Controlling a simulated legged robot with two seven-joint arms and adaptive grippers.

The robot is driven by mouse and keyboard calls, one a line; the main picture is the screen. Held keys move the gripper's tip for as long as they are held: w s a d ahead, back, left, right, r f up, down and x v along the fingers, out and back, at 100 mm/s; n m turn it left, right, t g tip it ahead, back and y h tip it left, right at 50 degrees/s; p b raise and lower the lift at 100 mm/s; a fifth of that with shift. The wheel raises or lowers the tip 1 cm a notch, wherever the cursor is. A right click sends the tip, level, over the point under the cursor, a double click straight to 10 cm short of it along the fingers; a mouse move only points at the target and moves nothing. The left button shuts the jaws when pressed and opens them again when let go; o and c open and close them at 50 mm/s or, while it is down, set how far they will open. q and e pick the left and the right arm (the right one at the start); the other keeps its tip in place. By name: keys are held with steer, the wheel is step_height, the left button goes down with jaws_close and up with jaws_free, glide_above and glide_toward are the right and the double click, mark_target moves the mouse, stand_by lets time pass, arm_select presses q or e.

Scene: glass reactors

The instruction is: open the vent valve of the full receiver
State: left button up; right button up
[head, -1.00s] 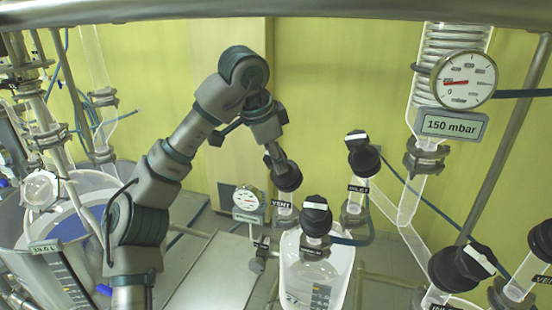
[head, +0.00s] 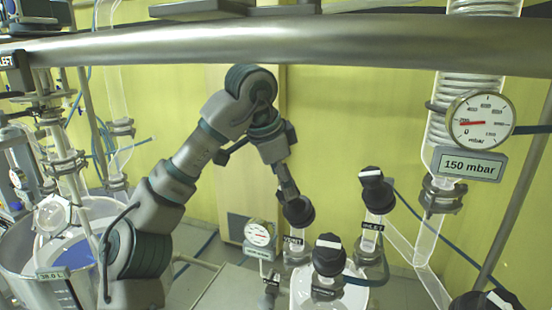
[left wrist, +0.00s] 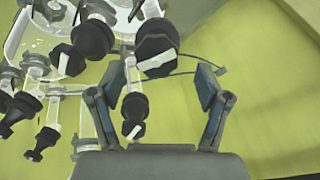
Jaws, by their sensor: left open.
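A black knob labelled VENT (head: 298,210) stands on the glass piping at the centre of the head view. My left gripper (head: 288,188) is just above and behind it, partly overlapping it in the picture; I cannot tell whether they touch. A glass receiver (head: 301,291) below is cut off by the lower edge, so its liquid level cannot be read. In the left wrist view my left gripper (left wrist: 160,80) is open. A large black knob with a white stripe (left wrist: 157,50) lies ahead between the fingers. A smaller striped knob (left wrist: 134,112) is near the left finger. My right gripper is out of view.
The INLET knob (head: 375,190) and a front knob (head: 328,253) stand close by. A small gauge (head: 260,233) is left of VENT. A dial gauge (head: 480,120) with a 150 mbar plate is at right. A metal rail (head: 300,42) crosses the top.

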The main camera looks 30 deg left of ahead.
arm_select(q)
steer(key=v, duration=0.8)
steer(key=shift+s, duration=0.1)
steer(key=shift+f, duration=0.1)
